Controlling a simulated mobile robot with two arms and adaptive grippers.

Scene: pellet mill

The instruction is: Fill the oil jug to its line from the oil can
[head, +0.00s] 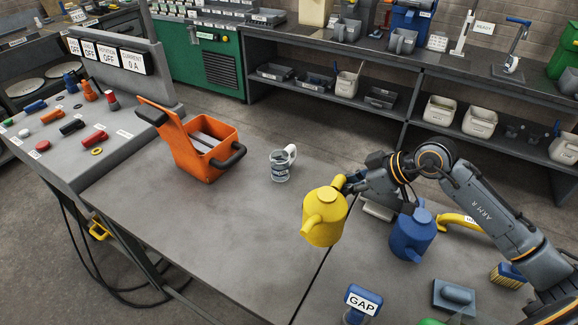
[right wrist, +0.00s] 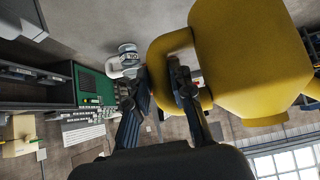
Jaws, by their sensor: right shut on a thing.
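A yellow can (head: 324,222) with a spout is held in the air above the front part of the table, tilted a little, its spout toward the lower left. My right gripper (head: 350,186) is shut on its handle, on the can's right side. In the right wrist view the can (right wrist: 255,55) fills the upper right, with its handle between the fingers (right wrist: 160,82). A small grey jug (head: 280,168) with a white handle and a label stands upright on the table, behind and left of the can. The jug also shows in the right wrist view (right wrist: 129,56). Its fill level cannot be told. My left gripper is not in view.
A blue can (head: 411,238) stands right of the yellow one, near a yellow-handled item (head: 458,221) and a brush (head: 508,275). An orange carrier (head: 196,150) stands left of the jug. A GAP sign (head: 363,302) is at the front. The table's left middle is clear.

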